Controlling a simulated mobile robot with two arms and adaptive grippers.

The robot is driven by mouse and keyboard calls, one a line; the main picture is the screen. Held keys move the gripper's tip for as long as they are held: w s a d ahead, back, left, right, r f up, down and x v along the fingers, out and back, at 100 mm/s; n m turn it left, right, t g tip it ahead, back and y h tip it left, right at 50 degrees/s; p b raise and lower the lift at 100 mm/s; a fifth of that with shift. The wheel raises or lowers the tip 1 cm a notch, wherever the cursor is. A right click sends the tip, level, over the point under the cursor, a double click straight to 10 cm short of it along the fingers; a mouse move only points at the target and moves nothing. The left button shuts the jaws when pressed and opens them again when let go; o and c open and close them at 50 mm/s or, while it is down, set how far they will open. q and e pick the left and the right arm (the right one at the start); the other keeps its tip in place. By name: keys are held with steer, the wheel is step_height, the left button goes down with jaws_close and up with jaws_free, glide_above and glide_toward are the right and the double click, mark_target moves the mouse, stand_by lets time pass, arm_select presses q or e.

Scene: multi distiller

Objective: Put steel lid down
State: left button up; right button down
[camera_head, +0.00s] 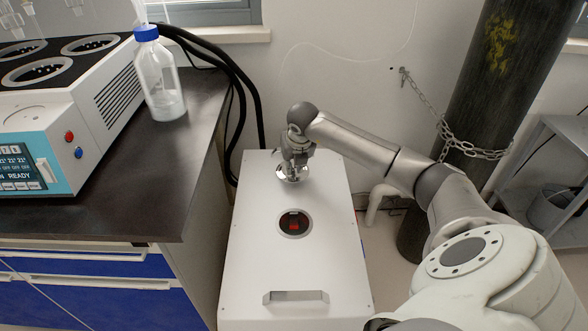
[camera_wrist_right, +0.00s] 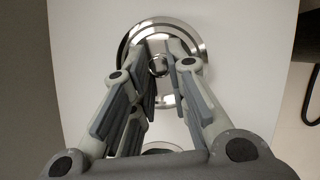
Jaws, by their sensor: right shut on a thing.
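The steel lid (camera_head: 291,175) is a shiny round disc at the far part of the white box's top in the head view. My right gripper (camera_head: 296,160) is above it and shut on its small knob. In the right wrist view the steel lid (camera_wrist_right: 133,40) lies beyond the fingertips of my right gripper (camera_wrist_right: 160,68), with the knob between them. I cannot tell whether the lid touches the box top. The white box (camera_head: 250,245) has a round open hole (camera_head: 294,224) with something red inside, nearer than the lid. My left gripper is not in view.
A dark bench (camera_head: 150,185) on the left bears a heating device (camera_head: 75,125) and a blue-capped bottle (camera_head: 160,80). A handle (camera_head: 296,296) is on the box's near end. A chained dark cylinder (camera_head: 500,70) stands at right. The box top around the hole is clear.

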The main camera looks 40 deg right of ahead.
step_height(320, 180, down, 3)
steer(key=shift+r, duration=0.1)
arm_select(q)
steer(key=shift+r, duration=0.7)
arm_select(e)
steer(key=c, duration=1.4)
jaws_free()
steer(key=shift+s+r, duration=0.2)
steer(key=shift+r, duration=0.3)
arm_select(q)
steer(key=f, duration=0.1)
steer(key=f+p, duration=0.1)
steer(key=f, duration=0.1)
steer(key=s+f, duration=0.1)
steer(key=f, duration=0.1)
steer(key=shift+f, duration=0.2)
arm_select(e)
steer(key=v, duration=1.1)
steer(key=shift+a, duration=0.1)
